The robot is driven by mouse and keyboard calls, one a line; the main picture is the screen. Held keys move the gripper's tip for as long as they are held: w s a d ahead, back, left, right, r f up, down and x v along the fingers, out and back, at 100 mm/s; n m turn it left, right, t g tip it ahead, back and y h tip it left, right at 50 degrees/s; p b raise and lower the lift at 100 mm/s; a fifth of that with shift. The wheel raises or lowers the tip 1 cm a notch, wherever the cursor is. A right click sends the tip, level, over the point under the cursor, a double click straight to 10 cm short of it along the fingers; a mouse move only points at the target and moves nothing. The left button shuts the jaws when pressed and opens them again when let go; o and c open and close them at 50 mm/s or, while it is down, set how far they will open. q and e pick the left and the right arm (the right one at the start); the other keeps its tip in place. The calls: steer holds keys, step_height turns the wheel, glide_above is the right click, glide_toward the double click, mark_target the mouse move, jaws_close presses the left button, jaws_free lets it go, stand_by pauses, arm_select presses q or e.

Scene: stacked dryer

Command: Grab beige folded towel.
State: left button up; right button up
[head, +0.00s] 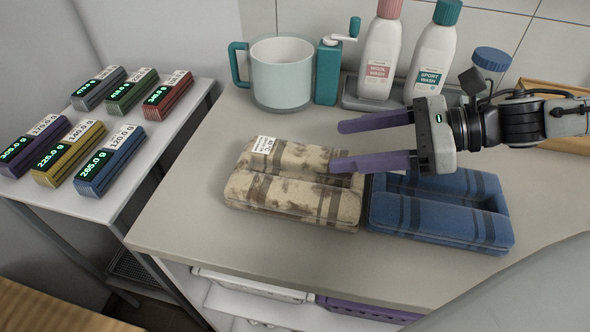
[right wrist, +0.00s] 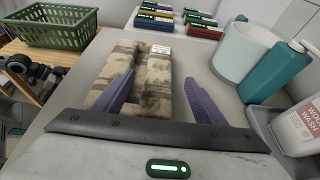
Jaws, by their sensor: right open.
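The beige folded towel (head: 283,185), with brown patches, dark stripes and a white tag, lies on the grey counter in the head view. It also shows in the right wrist view (right wrist: 150,72). My right gripper (head: 340,146) comes in from the right, open and empty, with two purple fingers. In the head view the nearer finger overlaps the towel's right part, and the other finger is beyond its back edge. In the right wrist view (right wrist: 165,92) one finger overlaps the towel and the other is over bare counter. I cannot tell whether the finger touches the towel.
A blue folded towel (head: 440,208) lies right beside the beige one. A mug (head: 283,73), a teal dispenser (head: 328,72) and detergent bottles (head: 380,50) stand behind. Labelled coloured blocks (head: 100,155) sit on a left side table. The counter (head: 200,240) is clear left of the towel.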

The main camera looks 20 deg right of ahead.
mark_target(310, 153)
steer(key=shift+w+a+f, duration=0.35)
steer(key=shift+a+f, duration=0.05)
steer(key=shift+a, duration=0.1)
steer(key=shift+w+a+f, duration=0.2)
steer(key=shift+a, duration=0.05)
steer(key=shift+w+a+f+b, duration=0.3)
steer(key=shift+a+f+b, duration=0.15)
steer(key=shift+b, duration=0.15)
steer(key=shift+f+b+x, duration=0.25)
steer(key=shift+b+x, duration=0.7)
steer(key=shift+x, duration=0.15)
steer(key=shift+w+a+f, duration=0.1)
steer(key=shift+w, duration=0.05)
steer(key=shift+w+a+b, duration=0.2)
steer(key=shift+a+b, duration=0.1)
steer(key=shift+b, duration=0.15)
arm_select(q)
steer(key=shift+w+d+f, duration=0.3)
steer(key=shift+f, duration=0.25)
steer(key=shift+w+d+f, duration=0.25)
steer(key=shift+d+f, duration=0.05)
steer(key=shift+f, duration=0.2)
arm_select(e)
steer(key=c, duration=1.3)
